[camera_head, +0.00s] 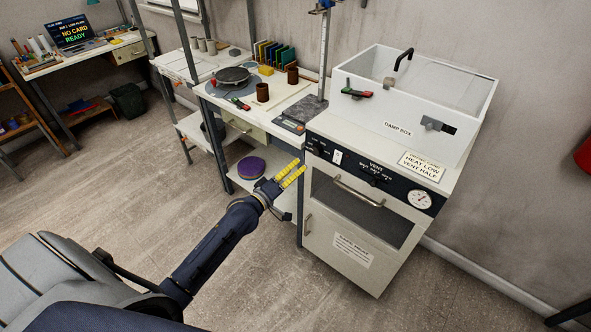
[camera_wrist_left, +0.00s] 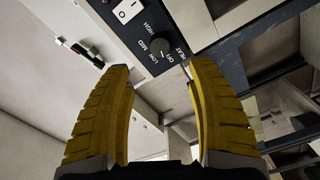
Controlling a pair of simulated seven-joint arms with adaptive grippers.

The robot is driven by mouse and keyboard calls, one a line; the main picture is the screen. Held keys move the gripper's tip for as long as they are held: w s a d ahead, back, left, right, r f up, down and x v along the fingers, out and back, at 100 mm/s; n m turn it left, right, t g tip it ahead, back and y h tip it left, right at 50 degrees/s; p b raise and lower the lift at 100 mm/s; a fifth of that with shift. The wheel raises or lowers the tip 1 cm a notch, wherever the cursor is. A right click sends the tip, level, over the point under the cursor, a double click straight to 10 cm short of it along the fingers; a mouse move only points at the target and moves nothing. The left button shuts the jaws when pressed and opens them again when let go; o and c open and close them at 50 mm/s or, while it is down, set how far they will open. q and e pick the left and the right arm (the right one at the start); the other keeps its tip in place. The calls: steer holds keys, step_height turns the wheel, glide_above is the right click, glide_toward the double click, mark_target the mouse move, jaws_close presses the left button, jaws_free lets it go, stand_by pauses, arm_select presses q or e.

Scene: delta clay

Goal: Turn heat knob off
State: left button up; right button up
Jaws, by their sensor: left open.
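The heat knob is a dark round knob (camera_wrist_left: 160,47) on the dark control panel of the white cabinet, with HEAT, LOW, MID and HIGH marked around it. In the head view the knob area (camera_head: 312,149) is at the panel's left end, too small to read its setting. My left gripper (camera_head: 289,173), with yellow fingers, is open and empty, to the left of and below the panel corner. In the left wrist view its fingertips (camera_wrist_left: 155,72) lie either side of the knob's lower edge in the picture; contact cannot be told. My right gripper is not in view.
A white rocker switch (camera_head: 337,157) sits right of the knob, then the VENT control (camera_head: 374,180) and a dial gauge (camera_head: 419,200). A door handle (camera_head: 359,191) juts out below. A damp box (camera_head: 410,85) stands on top. A workbench (camera_head: 284,92) adjoins on the left.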

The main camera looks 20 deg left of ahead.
mark_target(315, 150)
arm_select(q)
steer(key=s+a+m, duration=0.2)
steer(key=s+m, duration=0.4)
steer(key=m, duration=0.6)
steer(key=x, duration=1.8)
steer(key=shift+r, duration=0.35)
jaws_close()
